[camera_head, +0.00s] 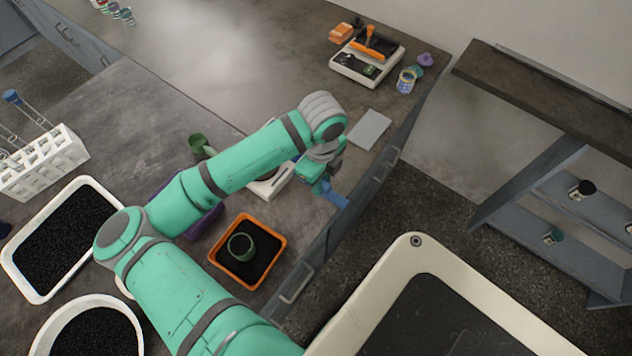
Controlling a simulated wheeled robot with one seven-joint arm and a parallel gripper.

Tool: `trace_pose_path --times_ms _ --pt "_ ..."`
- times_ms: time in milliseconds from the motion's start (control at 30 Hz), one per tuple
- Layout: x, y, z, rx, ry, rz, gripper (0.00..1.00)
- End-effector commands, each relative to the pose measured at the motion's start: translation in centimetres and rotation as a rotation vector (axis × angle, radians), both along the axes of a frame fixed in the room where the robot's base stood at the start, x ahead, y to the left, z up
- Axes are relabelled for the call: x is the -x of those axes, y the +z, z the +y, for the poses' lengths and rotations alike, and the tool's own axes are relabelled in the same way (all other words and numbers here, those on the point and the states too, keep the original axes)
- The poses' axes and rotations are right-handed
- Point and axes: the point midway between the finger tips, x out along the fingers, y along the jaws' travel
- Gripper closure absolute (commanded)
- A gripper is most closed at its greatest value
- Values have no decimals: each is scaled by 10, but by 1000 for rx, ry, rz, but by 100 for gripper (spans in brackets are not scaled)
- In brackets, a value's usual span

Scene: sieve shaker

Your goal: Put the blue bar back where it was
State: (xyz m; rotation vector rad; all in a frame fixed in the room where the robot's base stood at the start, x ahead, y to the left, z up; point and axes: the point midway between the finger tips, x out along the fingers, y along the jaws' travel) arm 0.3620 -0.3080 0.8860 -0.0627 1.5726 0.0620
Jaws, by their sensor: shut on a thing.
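My gripper (322,187) hangs near the front edge of the counter, to the right of a white device (270,185) that my arm partly covers. It is shut on a blue bar (335,197). The bar sticks out to the lower right of the fingers, near the counter edge. The rest of the bar and the fingertips are partly hidden, and I cannot tell whether the bar touches the counter.
An orange tray (218,257) of dark grains holds a green cup (240,246). A purple container (205,222) is partly behind my arm. A grey flat plate (369,129) and a scale (352,72) lie farther back. A white rack (45,165) stands left. The counter's back middle is clear.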

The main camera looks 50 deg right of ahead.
Motion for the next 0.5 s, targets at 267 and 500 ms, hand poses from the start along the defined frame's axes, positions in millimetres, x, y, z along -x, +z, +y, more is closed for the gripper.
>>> trace_pose_path --times_ms 267,500 --pt "-5 -26 -1 -2 9 1 100" --pt "-5 -41 -1 0 8 0 100"
